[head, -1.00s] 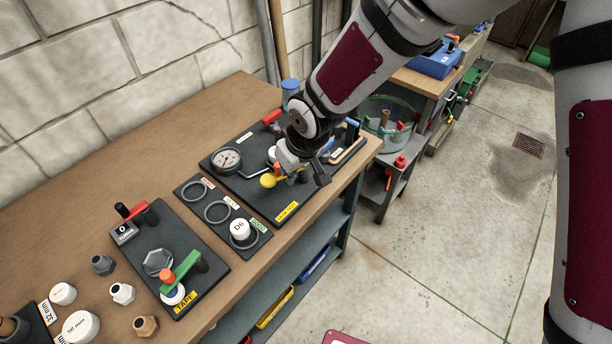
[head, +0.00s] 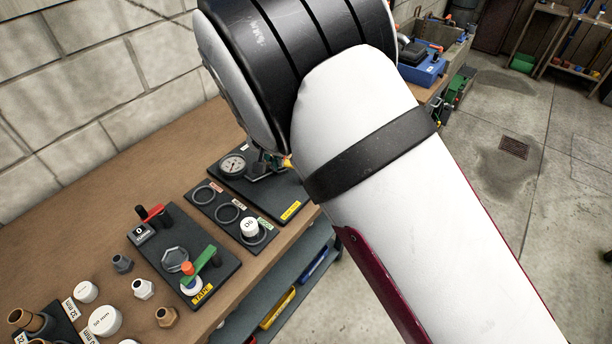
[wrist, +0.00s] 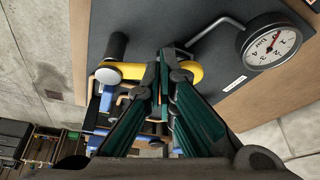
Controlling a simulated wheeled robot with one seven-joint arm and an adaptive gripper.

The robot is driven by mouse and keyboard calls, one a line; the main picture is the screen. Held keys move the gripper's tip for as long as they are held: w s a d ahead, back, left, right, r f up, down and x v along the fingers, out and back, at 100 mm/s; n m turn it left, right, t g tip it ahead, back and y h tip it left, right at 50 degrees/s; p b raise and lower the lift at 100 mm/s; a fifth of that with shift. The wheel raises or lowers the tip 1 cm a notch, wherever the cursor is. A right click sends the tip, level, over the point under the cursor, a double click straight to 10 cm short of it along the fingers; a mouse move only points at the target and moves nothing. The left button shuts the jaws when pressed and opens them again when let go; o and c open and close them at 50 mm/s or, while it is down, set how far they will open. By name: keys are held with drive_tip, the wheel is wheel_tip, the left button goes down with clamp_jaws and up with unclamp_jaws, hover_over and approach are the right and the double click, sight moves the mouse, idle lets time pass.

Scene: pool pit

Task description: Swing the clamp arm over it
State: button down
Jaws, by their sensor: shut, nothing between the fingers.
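In the wrist view, a yellow bar (wrist: 132,71) that looks like the clamp arm lies over the dark board (wrist: 165,22). A black upright handle (wrist: 117,46) stands at its left end. My gripper (wrist: 163,72) is shut and empty, its green-grey fingers meeting over the middle of the bar. I cannot tell whether the fingertips touch it. What lies under the bar is hidden by the fingers. In the head view, my arm covers the bar and most of the gripper; only part of the board (head: 235,183) and the gauge (head: 233,164) shows.
A bent metal pipe (wrist: 212,30) runs toward the gauge in the wrist view. In the head view, a board with rings (head: 228,212) and a tape board with a green lever (head: 206,259) lie nearby. Loose fittings (head: 143,288) stand on the wooden bench (head: 95,230).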

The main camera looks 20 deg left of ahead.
drive_tip(key=shift+w+a+m+h, duration=0.15)
drive_tip(key=shift+w+a+m, duration=0.1)
drive_tip(key=shift+w+m, duration=0.25)
drive_tip(key=shift+w+a+m+h, duration=0.15)
drive_tip(key=shift+w+a+m, duration=0.05)
drive_tip(key=shift+w+m, duration=0.25)
